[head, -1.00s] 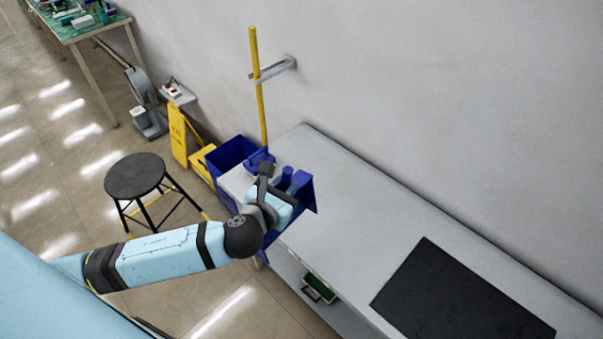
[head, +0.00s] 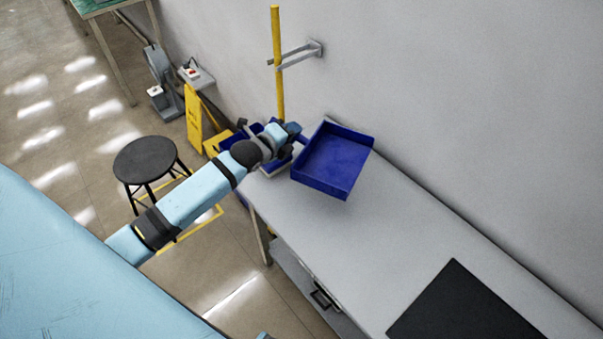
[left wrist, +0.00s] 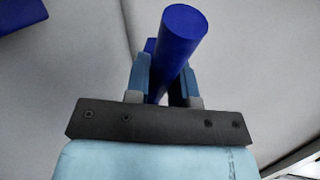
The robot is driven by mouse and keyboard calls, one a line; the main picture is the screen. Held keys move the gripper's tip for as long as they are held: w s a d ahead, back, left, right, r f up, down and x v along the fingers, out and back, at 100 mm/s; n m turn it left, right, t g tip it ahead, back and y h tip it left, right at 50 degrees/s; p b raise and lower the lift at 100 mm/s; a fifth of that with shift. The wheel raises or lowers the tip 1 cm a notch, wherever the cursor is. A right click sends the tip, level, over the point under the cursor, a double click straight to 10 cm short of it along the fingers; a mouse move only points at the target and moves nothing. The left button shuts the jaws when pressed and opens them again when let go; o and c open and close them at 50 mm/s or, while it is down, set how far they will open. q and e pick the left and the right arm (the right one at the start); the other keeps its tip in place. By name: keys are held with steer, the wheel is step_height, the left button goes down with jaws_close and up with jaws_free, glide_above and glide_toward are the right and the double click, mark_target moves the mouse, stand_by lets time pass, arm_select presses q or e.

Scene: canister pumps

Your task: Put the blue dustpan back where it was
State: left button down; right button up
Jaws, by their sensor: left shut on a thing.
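The blue dustpan (head: 335,163) shows in the head view near the wall end of the grey bench, its open tray facing up toward the camera. My left gripper (head: 292,131) is at the handle side of it, to the left of the tray. In the left wrist view the gripper (left wrist: 163,85) is shut on a round blue handle (left wrist: 178,45), which stands between both fingers. A bit of blue (left wrist: 22,14) shows at the top left corner there. I cannot tell whether the tray touches the bench. My right gripper is not in view.
The grey bench (head: 330,240) has a black mat (head: 470,310) at its near end and bare room between. A yellow pole (head: 278,70) stands in a wall bracket (head: 300,54) behind my gripper. A black stool (head: 145,160) and yellow sign (head: 194,118) stand on the floor left.

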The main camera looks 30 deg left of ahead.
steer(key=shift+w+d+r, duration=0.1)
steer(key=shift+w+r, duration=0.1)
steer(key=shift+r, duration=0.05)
arm_select(q)
step_height(320, 180, down, 14)
steer(key=shift+r, duration=0.2)
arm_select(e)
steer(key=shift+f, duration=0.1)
arm_select(q)
steer(key=shift+f, duration=0.35)
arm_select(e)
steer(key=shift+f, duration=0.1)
arm_select(q)
steer(key=shift+f, duration=0.1)
steer(key=c, duration=1)
jaws_free()
